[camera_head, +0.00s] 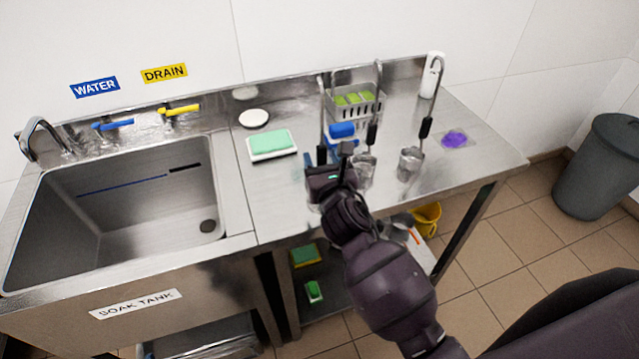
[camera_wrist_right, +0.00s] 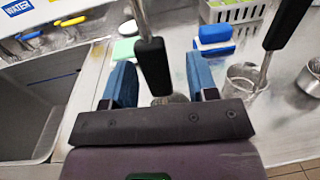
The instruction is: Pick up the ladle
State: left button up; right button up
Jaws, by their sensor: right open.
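Several steel ladles with black grips stand upright on the steel counter. The leftmost ladle (camera_head: 322,112) is right at my right gripper (camera_head: 328,160), which hides its lower part. In the right wrist view its black grip (camera_wrist_right: 153,68) lies between the two blue fingers of the right gripper (camera_wrist_right: 160,88). The fingers are open, with gaps on both sides of the grip. A second ladle (camera_head: 373,130) stands just to the right, and its grip also shows in the right wrist view (camera_wrist_right: 283,22). A third ladle (camera_head: 426,127) stands farther right. My left gripper is out of view.
A green sponge on a white dish (camera_head: 271,144) lies left, beside the sink (camera_head: 130,215). A white bottle (camera_head: 431,76) and purple item (camera_head: 454,138) are at right.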

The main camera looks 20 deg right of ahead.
jog(key=shift+w, duration=1.25)
jog(key=shift+c, duration=0.3)
grip_shut()
